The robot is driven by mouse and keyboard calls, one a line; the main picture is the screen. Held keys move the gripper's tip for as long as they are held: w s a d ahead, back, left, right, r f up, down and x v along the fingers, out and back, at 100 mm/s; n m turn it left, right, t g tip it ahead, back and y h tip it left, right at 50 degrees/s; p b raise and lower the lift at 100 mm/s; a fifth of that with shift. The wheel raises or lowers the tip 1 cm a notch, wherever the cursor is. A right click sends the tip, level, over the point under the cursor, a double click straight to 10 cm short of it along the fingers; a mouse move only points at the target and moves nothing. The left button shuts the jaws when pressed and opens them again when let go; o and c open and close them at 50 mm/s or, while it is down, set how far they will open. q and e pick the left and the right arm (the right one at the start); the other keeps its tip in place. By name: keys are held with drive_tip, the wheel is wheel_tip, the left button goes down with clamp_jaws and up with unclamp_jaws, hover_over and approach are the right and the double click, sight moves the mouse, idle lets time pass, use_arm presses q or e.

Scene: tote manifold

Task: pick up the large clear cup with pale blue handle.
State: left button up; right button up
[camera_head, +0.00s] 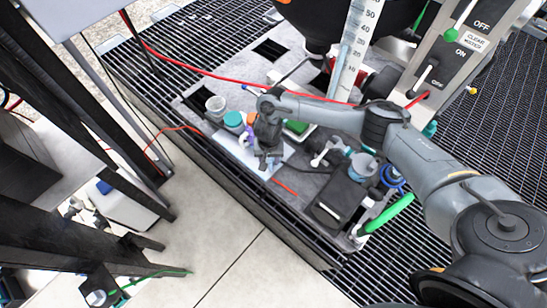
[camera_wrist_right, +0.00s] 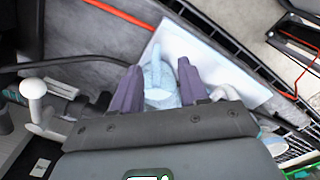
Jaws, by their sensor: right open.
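The clear cup with pale blue handle (camera_wrist_right: 160,95) shows in the right wrist view, between the two purple-grey fingers of my right gripper (camera_wrist_right: 159,68). Its handle points up in the picture. The lower part of the cup is hidden by the gripper body. The cup is over a white sheet (camera_wrist_right: 205,45); whether it touches the fingers I cannot tell. My right gripper is open. In the head view my right gripper (camera_head: 267,160) points down over the white sheet (camera_head: 238,153) and largely hides the cup. My left gripper is not in view.
Left of my gripper are a grey-white tub (camera_head: 215,105) and a teal-lidded jar (camera_head: 233,120). Right of it are a white-handled item (camera_head: 325,150), a black box (camera_head: 340,190) and a green-handled tool (camera_head: 390,213). A red cable (camera_head: 215,80) crosses the grey board.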

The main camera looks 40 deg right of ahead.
sight(271, 165)
wheel_tip(271, 165, down, 2)
drive_tip(key=shift+f, duration=0.15)
drive_tip(key=f+b, duration=0.1)
drive_tip(key=f, duration=0.2)
drive_tip(key=f+b, duration=0.1)
drive_tip(key=shift+s+d+f+b, duration=0.2)
drive_tip(key=shift+s+b, duration=0.05)
drive_tip(key=shift+b, duration=0.05)
drive_tip(key=shift+f, duration=0.35)
drive_tip(key=shift+c, duration=0.4)
clamp_jaws()
